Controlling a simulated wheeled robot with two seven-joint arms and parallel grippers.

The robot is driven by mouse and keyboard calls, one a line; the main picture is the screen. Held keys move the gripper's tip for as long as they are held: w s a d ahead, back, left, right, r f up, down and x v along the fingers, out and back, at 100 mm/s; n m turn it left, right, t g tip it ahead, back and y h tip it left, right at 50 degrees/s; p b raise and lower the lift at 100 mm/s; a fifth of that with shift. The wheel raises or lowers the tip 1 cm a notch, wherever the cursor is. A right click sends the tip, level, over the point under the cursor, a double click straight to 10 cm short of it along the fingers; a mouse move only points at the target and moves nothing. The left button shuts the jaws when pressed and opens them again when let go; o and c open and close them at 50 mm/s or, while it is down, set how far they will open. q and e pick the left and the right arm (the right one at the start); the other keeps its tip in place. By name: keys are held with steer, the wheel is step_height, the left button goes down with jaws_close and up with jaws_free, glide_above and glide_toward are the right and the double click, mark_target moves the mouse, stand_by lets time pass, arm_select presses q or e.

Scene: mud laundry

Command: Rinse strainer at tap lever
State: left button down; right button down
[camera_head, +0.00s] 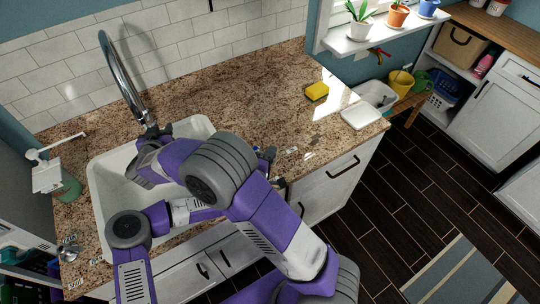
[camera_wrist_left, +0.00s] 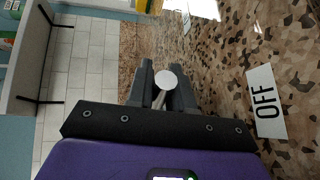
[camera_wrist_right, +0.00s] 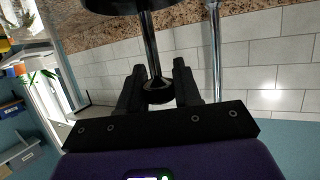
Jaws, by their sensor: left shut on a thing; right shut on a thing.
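In the left wrist view, my left gripper (camera_wrist_left: 165,88) is shut on the tap lever (camera_wrist_left: 166,79), a pale rod with a round end, beside an OFF label (camera_wrist_left: 265,101). In the head view, my left gripper (camera_head: 269,154) is at the counter right of the sink, mostly hidden behind my right arm. In the right wrist view, my right gripper (camera_wrist_right: 157,88) is shut on the dark handle of the strainer (camera_wrist_right: 152,50); part of its dark round head shows at the top edge. In the head view, my right gripper (camera_head: 156,131) is over the sink's back edge, near the tap's foot.
The curved metal tap (camera_head: 119,68) stands behind the white sink (camera_head: 104,200). A yellow sponge (camera_head: 317,91) and a white dish (camera_head: 358,116) lie on the right of the counter. A green bottle (camera_head: 69,187) stands left of the sink.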

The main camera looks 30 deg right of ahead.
arm_select(q)
steer(key=c, duration=1.1)
jaws_free()
steer(key=shift+a, duration=0.1)
steer(key=v, duration=1.2)
